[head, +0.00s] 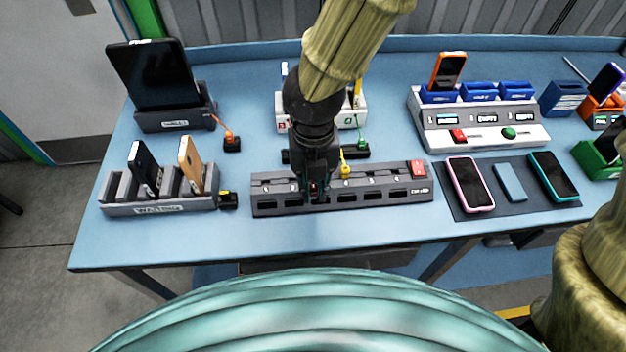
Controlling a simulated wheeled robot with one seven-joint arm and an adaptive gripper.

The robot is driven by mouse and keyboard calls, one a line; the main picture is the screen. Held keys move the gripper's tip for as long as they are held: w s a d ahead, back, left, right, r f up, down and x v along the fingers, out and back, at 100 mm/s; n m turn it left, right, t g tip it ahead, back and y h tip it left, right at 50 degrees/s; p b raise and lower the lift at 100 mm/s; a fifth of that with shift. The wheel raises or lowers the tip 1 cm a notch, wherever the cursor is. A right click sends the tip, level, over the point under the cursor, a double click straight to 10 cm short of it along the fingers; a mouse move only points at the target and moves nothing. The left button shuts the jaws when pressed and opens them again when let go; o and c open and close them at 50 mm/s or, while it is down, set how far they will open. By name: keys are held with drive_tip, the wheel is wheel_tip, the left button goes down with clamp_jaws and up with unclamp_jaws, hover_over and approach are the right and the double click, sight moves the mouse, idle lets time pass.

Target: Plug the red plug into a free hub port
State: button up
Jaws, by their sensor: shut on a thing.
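The dark grey hub (421,192) lies near the table's front edge, with a row of numbered ports and a red switch (418,168) at its right end. My gripper (316,194) points down over the hub's left-middle part. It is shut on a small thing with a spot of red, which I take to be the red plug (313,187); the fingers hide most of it. I cannot tell whether it touches a port or is above it. The port under the fingers is hidden. Ports to the left and right look dark and empty.
A phone rack (160,208) stands left; a dark mat (507,206) with phones lies right.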

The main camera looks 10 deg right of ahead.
sight(313, 186)
drive_tip(key=shift+r+p, duration=0.85)
drive_tip(key=shift+p, duration=0.25)
idle(0.6)
drive_tip(key=shift+r+p, duration=1.4)
drive_tip(key=shift+p, duration=0.4)
drive_tip(key=shift+f, duration=0.15)
drive_tip(key=shift+f, duration=0.35)
drive_tip(key=shift+w+r, duration=0.1)
drive_tip(key=w+a+p, duration=0.3)
drive_tip(key=w+a, duration=0.1)
drive_tip(key=w, duration=0.1)
drive_tip(key=shift+w+p, duration=0.35)
drive_tip(key=shift+w, duration=0.05)
